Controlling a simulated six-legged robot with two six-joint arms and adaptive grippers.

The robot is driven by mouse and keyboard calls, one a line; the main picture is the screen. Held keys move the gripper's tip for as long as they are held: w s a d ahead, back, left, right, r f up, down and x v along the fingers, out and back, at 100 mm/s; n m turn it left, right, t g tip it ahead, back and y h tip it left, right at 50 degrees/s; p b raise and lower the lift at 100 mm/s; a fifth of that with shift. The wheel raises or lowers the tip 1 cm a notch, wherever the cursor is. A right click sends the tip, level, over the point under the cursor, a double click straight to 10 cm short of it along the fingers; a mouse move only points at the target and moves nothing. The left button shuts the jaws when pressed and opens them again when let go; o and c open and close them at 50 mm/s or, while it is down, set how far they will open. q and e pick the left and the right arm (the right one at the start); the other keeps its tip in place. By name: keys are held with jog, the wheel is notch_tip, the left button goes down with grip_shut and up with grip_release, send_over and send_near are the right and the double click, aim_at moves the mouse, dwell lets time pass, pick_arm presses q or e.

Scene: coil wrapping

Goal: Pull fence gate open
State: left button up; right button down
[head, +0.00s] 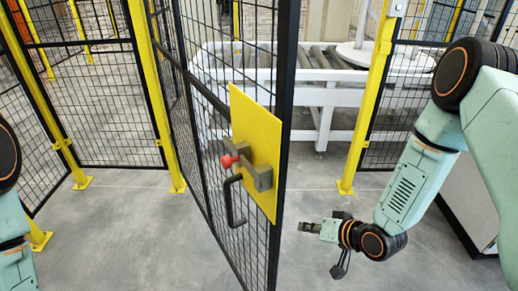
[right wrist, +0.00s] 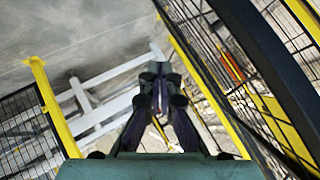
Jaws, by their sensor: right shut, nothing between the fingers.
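The fence gate (head: 228,120) is a black-framed mesh panel. It stands swung at an angle, with a gap between its free edge and the yellow post on the right. A yellow plate (head: 262,130) near its edge carries a grey latch block with a red knob (head: 229,161). A black handle (head: 232,203) sits below the knob. My right gripper (head: 308,227) is shut and empty, to the right of the gate edge and apart from the handle. Its closed fingers (right wrist: 160,75) show in the right wrist view, with mesh and a dark frame bar beside them. My left gripper is out of view.
The yellow post (head: 367,100) stands right of the gap. A white roller conveyor (head: 325,95) lies behind the fence. Fixed mesh panels (head: 95,105) with yellow posts stand at left. Grey floor (head: 130,235) is clear left of the gate.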

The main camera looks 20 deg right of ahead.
aim_at(259, 161)
jog(key=w+d+r+t+y+p, duration=0.15)
jog(key=w+r+y, duration=0.25)
jog(key=r, duration=0.4)
jog(key=w+d+r+t+y+p, duration=0.1)
jog(key=w+d+r+t+y, duration=0.2)
jog(key=r, duration=0.5)
notch_tip(259, 161, up, 2)
jog(key=s+a+m+g+y, duration=0.2)
jog(key=s+a+g+y, duration=0.1)
jog(key=g+y, duration=0.15)
jog(key=shift+m+h, duration=0.25)
jog(key=shift+m, duration=0.15)
jog(key=x, duration=0.4)
jog(key=s+a+x, duration=0.1)
jog(key=x, duration=0.3)
jog(key=s+x, duration=0.1)
jog(key=x, duration=0.4)
jog(key=shift+s+a+r, duration=0.15)
